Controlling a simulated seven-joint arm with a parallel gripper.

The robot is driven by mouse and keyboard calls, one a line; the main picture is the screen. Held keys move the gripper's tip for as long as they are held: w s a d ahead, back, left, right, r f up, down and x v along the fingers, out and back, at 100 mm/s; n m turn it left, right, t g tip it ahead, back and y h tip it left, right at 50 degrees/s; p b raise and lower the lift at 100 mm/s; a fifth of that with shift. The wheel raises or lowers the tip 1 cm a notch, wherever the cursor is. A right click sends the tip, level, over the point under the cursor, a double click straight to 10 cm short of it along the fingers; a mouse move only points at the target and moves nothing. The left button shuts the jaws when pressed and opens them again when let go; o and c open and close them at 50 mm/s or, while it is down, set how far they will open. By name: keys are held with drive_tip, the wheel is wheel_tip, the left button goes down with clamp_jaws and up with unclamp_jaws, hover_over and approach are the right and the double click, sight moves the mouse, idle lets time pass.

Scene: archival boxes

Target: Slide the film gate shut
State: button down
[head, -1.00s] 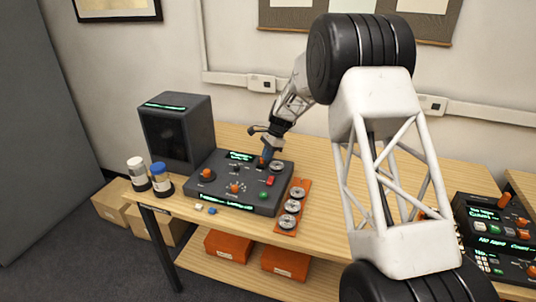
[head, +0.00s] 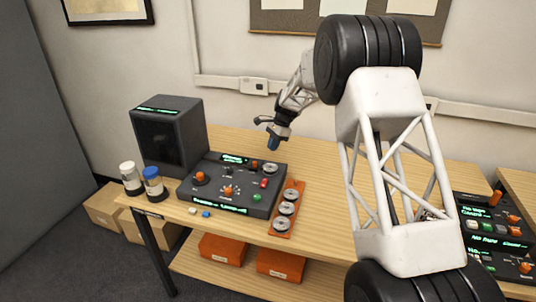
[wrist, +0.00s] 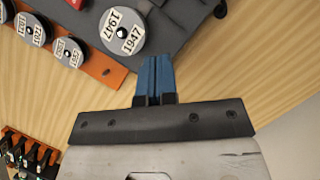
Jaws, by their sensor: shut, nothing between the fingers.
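The dark console (head: 222,202) stands on the wooden bench with orange knobs, red and green buttons and lit green displays. An orange knob (head: 254,164) sits near its back edge, beside a reel (head: 270,168) at the back right corner. I cannot make out which part is the film gate or whether it is shut. My gripper (head: 272,144) has blue fingers, shut and empty, above the bench just behind the console. In the wrist view the fingers (wrist: 154,76) point toward a reel marked 1947 (wrist: 123,33) on the console's corner, apart from it in the picture.
An orange tray (head: 279,229) with several reels lies right of the console. A dark boxy monitor (head: 168,138) and two capped bottles (head: 131,178) stand to the left. Bare bench (head: 325,190) lies to the right. Another console (head: 495,235) is at far right.

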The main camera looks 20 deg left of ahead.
drive_tip(key=shift+v, duration=2.85)
drive_tip(key=shift+s+a, duration=0.1)
drive_tip(key=s+d+r+n+t+h, duration=0.1)
drive_tip(key=s+d+r+n+t, duration=0.1)
drive_tip(key=s+d+r, duration=0.95)
drive_tip(key=s+d+r+n+t, duration=0.1)
drive_tip(key=s+d+r+n, duration=0.1)
drive_tip(key=s+d+r, duration=0.95)
drive_tip(key=s+d+f+n+t, duration=0.1)
drive_tip(key=s+d+f, duration=0.2)
drive_tip(key=s+d, duration=0.4)
drive_tip(key=s+d+f+n+t+h, duration=0.1)
drive_tip(key=s+d, duration=0.5)
drive_tip(key=s, duration=1.2)
drive_tip(key=s+d+f+n+h, duration=0.1)
drive_tip(key=s+d+f, duration=0.4)
drive_tip(key=s, duration=0.7)
drive_tip(key=d+n, duration=0.1)
drive_tip(key=d, duration=0.1)
drive_tip(key=shift+s+d+n+t, duration=0.2)
drive_tip(key=shift+d+n+t, duration=0.1)
drive_tip(key=shift+n+t, duration=0.1)
